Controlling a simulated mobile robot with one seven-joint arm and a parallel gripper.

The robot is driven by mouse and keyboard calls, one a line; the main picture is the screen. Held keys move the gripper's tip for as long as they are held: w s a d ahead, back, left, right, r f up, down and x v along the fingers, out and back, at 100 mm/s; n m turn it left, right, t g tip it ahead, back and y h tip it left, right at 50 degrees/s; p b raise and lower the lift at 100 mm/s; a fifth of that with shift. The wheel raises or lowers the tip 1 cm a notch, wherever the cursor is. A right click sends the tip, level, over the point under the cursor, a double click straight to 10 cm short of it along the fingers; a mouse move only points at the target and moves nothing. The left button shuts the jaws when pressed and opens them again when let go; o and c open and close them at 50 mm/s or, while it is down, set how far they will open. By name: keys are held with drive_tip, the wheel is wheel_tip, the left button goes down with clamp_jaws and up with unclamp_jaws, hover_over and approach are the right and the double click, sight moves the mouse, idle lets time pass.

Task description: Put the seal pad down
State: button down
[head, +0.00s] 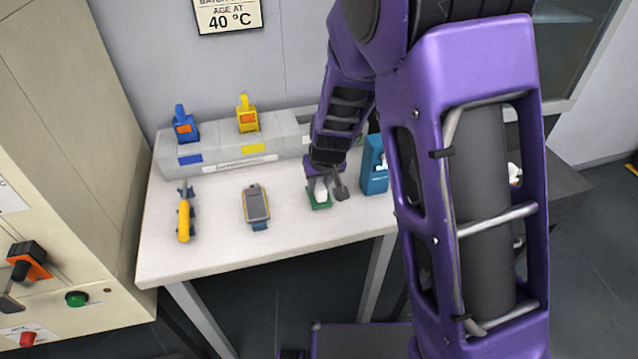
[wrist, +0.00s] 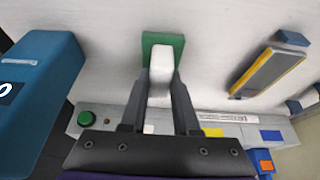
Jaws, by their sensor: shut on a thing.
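The white block (wrist: 163,60), which I take to be the seal pad, is held between the two fingers of my gripper (wrist: 161,82). Its far end lies over a green plate (wrist: 149,42) on the white table. In the head view the white block (head: 321,196) shows just under my gripper (head: 328,183), above the green plate (head: 319,206) near the table's right part. I cannot tell whether the block touches the plate. My arm and fingers hide part of it.
A blue box (head: 374,170) stands close on the right. A yellow-grey handheld device (head: 257,204) and a yellow tool (head: 184,218) lie to the left. A long grey unit (head: 230,150) with blue and yellow handles runs along the back. Bare table (head: 220,245) lies in front.

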drive_tip(key=shift+f, duration=0.1)
drive_tip(key=c, duration=0.7)
unclamp_jaws()
drive_tip(key=shift+o, duration=0.2)
drive_tip(key=p+v, duration=0.4)
drive_tip(key=v, duration=1.3)
drive_tip(key=shift+s+a, duration=0.3)
